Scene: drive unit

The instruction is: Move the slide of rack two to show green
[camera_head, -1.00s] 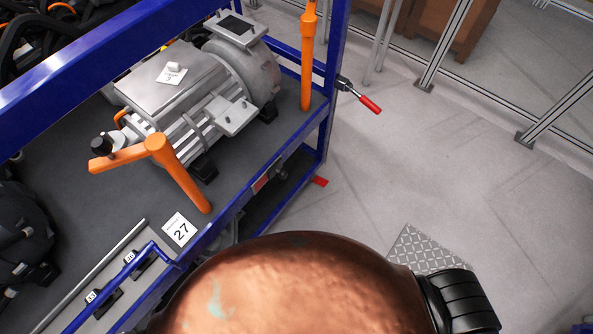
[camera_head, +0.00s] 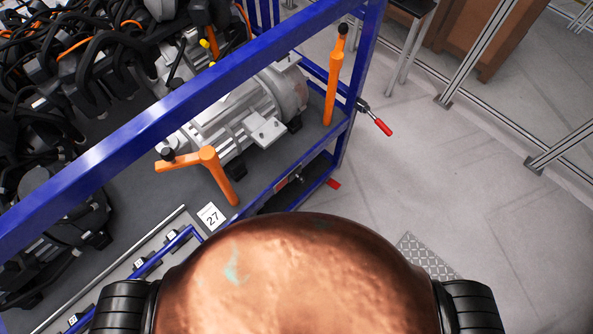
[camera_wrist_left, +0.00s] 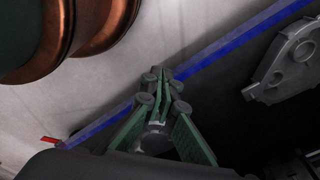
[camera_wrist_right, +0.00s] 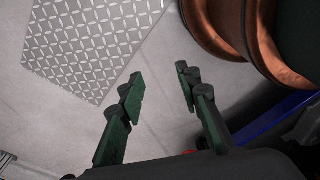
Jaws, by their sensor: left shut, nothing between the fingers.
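A blue-framed rack (camera_head: 131,124) crosses the head view and holds a grey motor (camera_head: 226,118). Low on its right front edge is a small slide indicator with a reddish patch (camera_head: 281,185) and a dark knob beside it; no green shows there. I cannot tell from a label whether this is rack two. My left gripper (camera_wrist_left: 162,82) is shut and empty in the left wrist view, in front of a blue rail (camera_wrist_left: 225,47). My right gripper (camera_wrist_right: 157,76) is open and empty above the floor. Neither gripper shows in the head view.
The floor (camera_head: 450,180) to the right is clear.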

